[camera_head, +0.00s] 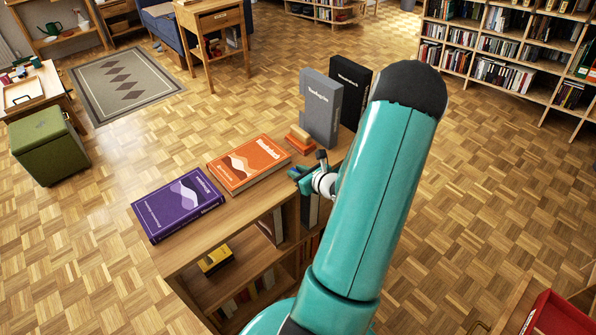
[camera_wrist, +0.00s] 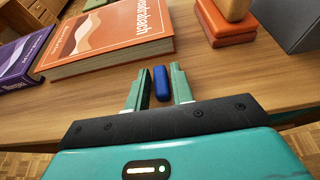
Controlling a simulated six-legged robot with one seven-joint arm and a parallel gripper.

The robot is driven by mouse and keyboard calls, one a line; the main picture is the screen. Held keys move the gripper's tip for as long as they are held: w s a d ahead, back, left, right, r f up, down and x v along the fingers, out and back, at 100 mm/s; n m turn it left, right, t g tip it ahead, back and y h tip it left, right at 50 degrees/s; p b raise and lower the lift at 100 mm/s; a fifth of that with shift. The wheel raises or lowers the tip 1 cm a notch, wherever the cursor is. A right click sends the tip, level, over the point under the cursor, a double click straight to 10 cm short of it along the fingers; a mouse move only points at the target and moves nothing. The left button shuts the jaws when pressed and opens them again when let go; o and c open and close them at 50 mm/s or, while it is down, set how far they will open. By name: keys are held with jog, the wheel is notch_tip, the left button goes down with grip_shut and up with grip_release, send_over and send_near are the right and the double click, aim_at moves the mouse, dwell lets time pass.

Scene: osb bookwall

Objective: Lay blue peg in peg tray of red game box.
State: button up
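The blue peg (camera_wrist: 161,83) is on the wooden shelf top, between the two fingers of my gripper (camera_wrist: 160,82) in the wrist view. The fingers are apart, with a thin gap at the peg's left; I cannot tell whether the right finger touches it.
On the shelf top (camera_head: 240,215) lie a purple book (camera_head: 178,204) and an orange book (camera_head: 249,163). An orange block with a wooden piece (camera_head: 301,140) and upright grey (camera_head: 320,108) and black (camera_head: 349,88) books stand farther right. A green ottoman (camera_head: 48,145) stands left on open parquet.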

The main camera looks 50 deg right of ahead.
jog(key=shift+o, duration=0.9)
